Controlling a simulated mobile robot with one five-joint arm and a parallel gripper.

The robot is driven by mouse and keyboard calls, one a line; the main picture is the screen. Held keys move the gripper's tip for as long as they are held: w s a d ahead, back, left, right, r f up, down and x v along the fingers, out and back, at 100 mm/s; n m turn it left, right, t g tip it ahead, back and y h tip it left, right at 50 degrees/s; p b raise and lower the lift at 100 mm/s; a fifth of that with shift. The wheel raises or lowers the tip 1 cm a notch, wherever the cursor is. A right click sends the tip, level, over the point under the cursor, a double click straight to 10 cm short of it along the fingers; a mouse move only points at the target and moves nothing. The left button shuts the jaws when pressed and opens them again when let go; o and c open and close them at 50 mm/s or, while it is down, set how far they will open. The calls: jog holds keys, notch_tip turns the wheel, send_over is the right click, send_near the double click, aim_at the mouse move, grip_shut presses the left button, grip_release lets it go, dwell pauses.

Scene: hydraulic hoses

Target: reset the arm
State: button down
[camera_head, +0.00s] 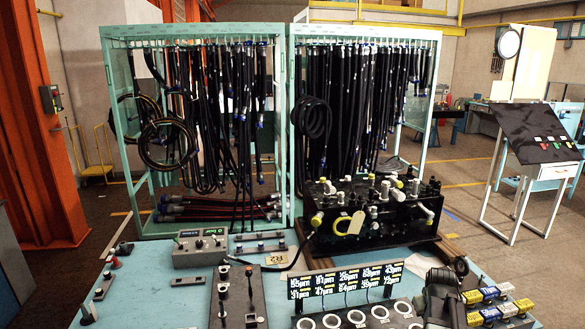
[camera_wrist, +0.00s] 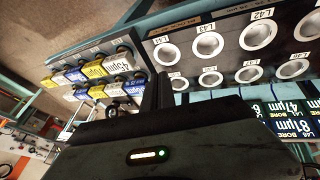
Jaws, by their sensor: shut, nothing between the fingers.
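My arm with my gripper shows in the head view as a dark shape at the lower right, over the front edge of the blue-green table (camera_head: 155,275). In the wrist view the dark body of my gripper fills the bottom, with a lit green light on it. Its fingers (camera_wrist: 157,95) stand together and hold nothing. They point towards the gap between a dark panel with round white-rimmed holes (camera_wrist: 200,60) and a group of yellow, blue and white labelled blocks (camera_wrist: 95,72).
A black hydraulic block (camera_head: 345,222) with fittings stands at the back right of the table. A display board (camera_head: 345,284) stands at the front middle. A grey control box (camera_head: 200,247) is on the left. Two hose racks (camera_head: 290,130) stand behind. Colored blocks (camera_head: 495,305) are near my arm.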

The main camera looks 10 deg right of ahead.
jog(key=s+a+f+g+y, duration=0.15)
jog(key=s+a, duration=0.25)
jog(key=a, duration=1.3)
jog(key=s+a+f+g+y, duration=0.1)
jog(key=s+a+g+y, duration=0.15)
jog(key=a, duration=1.35)
notch_tip(320, 180, down, 10)
jog(key=h+b, duration=0.1)
jog(key=b, duration=0.9)
jog(key=shift+s+d, duration=0.15)
jog(key=shift+r, duration=0.1)
jog(key=shift+s, duration=0.1)
